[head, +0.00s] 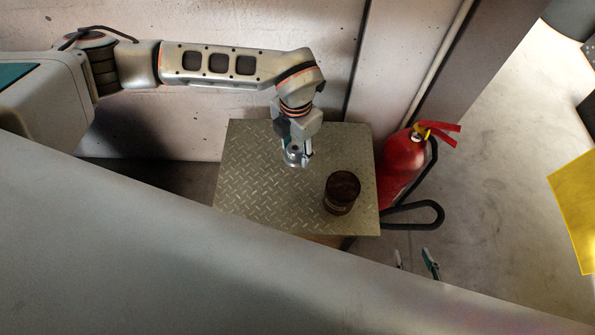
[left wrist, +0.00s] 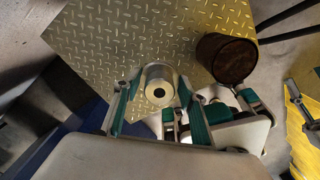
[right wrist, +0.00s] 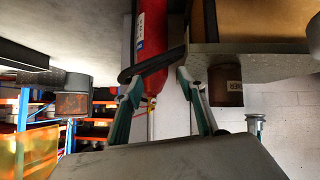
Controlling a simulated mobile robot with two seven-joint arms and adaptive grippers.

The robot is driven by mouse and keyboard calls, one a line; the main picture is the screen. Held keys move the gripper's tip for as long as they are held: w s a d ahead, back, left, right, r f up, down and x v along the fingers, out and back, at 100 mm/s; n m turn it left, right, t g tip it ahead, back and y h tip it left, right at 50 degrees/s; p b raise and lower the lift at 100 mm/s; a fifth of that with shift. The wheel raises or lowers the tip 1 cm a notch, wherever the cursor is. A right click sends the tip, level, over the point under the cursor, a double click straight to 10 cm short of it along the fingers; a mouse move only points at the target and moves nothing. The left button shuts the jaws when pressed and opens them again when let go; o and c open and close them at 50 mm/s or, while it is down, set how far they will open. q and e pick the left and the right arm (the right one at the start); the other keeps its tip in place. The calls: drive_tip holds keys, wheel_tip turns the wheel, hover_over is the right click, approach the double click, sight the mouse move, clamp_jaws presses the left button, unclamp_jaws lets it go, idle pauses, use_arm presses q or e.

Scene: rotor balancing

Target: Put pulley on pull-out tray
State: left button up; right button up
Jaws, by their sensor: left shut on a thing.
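I cannot tell whether the pulley touches the plate. My right gripper (head: 416,262) is open and empty, in front of the tray at the right; its parted fingers show in the right wrist view (right wrist: 160,80).
A dark brown can (head: 341,192) stands on the tray's right part, close to the pulley. A red fire extinguisher (head: 403,165) stands just right of the tray, with a black hose. A wall (head: 210,25) closes the back. The tray's left front is clear.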

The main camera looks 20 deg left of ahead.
use_arm(q)
drive_tip(key=b, duration=0.2)
approach(297, 179)
drive_tip(key=shift+s+f, duration=0.15)
drive_tip(key=shift+f, duration=0.1)
wheel_tip(297, 179, down, 5)
drive_tip(key=shift+s+r+b, duration=0.15)
drive_tip(key=shift+b, duration=0.55)
drive_tip(key=shift+o, duration=0.2)
drive_tip(key=shift+f, duration=0.5)
drive_tip(key=shift+w+r, duration=0.15)
drive_tip(key=shift+w, duration=0.05)
drive_tip(key=shift+c, duration=0.2)
drive_tip(key=shift+f, duration=0.2)
use_arm(e)
drive_tip(key=shift+w+a+r+y, duration=0.15)
drive_tip(key=shift+w+a+r, duration=0.2)
drive_tip(key=shift+w, duration=0.2)
drive_tip(key=shift+w+a+r+y, duration=0.2)
drive_tip(key=shift+w+a, duration=0.15)
drive_tip(key=shift+w, duration=0.15)
